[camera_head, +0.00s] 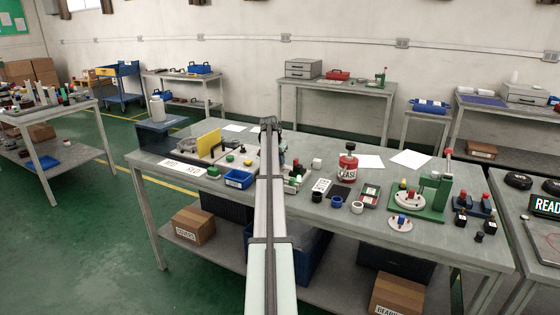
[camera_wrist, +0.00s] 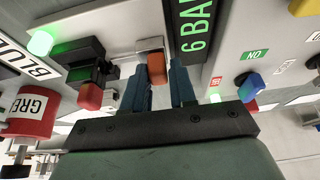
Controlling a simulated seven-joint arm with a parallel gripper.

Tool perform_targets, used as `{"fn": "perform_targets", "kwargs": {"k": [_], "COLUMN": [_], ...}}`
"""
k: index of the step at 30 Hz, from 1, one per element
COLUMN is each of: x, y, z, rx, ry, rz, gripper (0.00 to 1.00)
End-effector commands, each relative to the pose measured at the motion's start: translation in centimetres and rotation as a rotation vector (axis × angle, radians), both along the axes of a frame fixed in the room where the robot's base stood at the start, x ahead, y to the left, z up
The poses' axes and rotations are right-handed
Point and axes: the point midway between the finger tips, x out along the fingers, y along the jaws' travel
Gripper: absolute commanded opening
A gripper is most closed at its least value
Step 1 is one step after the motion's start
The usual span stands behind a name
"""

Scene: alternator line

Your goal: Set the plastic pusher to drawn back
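My gripper (camera_wrist: 168,68) points into the bench fixtures in the wrist view. A second red knob (camera_wrist: 90,96) is on a black block to the left. In the head view my arm hides the fingers and most of this fixture; I cannot single out the pusher there.
A "6 BAR" display (camera_wrist: 194,28) stands close beside the right finger. A blue knob (camera_wrist: 249,86) lies further right and a red jar (camera_wrist: 30,116) left. On the workbench (camera_head: 330,243) are a blue bin (camera_head: 238,179), a yellow plate (camera_head: 208,143) and a green press (camera_head: 432,190).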

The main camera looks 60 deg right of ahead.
Motion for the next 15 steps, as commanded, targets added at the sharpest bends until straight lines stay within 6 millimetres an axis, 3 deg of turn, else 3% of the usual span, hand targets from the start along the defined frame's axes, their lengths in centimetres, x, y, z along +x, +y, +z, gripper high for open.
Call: {"fn": "perform_targets", "kwargs": {"k": [7,15], "x": [0.27,0.16], "y": [-0.06,0.02], "z": [0.06,0.15], "rx": [-0.002,-0.001], "ry": [-0.003,-0.001], "rz": [0.002,0.002], "gripper": [0.47,0.47]}}
